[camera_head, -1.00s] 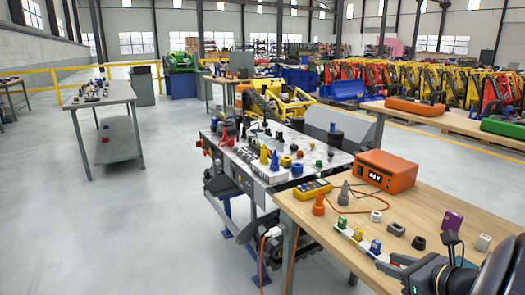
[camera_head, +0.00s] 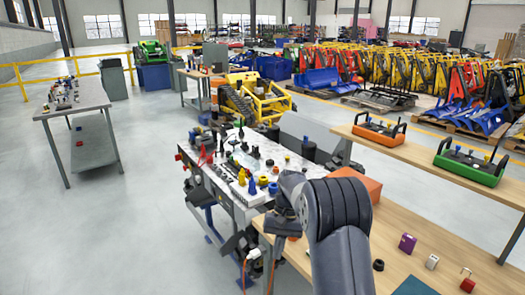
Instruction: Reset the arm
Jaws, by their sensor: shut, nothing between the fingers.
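My arm, dark grey and folded, rises from the bottom right of centre in the head view and bends over toward the left. Its wrist and my gripper (camera_head: 277,226) hang above the near left part of the wooden bench, close to the white carrier's right end. My gripper is shut and empty. The fingertips are small and partly lost against the dark parts behind them.
The wooden bench (camera_head: 455,248) holds a purple block (camera_head: 407,242), a black ring (camera_head: 378,265) and a red padlock-like piece (camera_head: 467,281). An orange box (camera_head: 366,184) is partly behind my arm. The tracked carrier's white top (camera_head: 283,165) bears many small parts.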

